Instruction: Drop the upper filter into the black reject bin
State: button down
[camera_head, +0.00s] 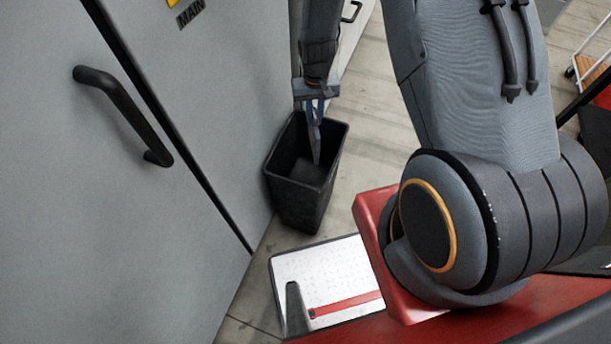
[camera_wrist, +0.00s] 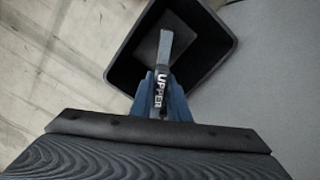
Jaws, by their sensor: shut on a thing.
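The upper filter (camera_wrist: 165,52) is a slim grey piece with a dark band lettered "UPPER" in the wrist view. My gripper (camera_wrist: 161,97) is shut on its lettered end with blue fingers. The filter's free end points into the opening of the black reject bin (camera_wrist: 222,40). In the head view the filter (camera_head: 315,143) hangs down from my gripper (camera_head: 314,108) over the bin (camera_head: 297,201), with its lower end within the outline of the opening. The bin stands upright on the floor and its visible inside looks empty.
A grey cabinet (camera_head: 215,110) with a black handle (camera_head: 122,114) stands close to the left of the bin. A white panel with a red strip (camera_head: 345,305) lies in front of the bin. Open plank floor (camera_head: 372,125) lies to the bin's right.

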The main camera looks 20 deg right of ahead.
jog(key=shift+f+b, duration=1.8)
jog(key=shift+f, duration=1.3)
jog(key=c, duration=1.6)
grip_release()
jog(key=shift+r+b, duration=0.75)
jog(key=shift+r, duration=3.2)
jog(key=shift+n+t, duration=0.4)
jog(key=shift+n, duration=0.2)
jog(key=s+r, duration=0.5)
jog(key=r, duration=0.2)
jog(key=s+r, duration=0.6)
jog(key=r, duration=0.1)
jog(key=s+r, duration=0.6)
jog(key=r, duration=0.1)
jog(key=shift+r, duration=0.3)
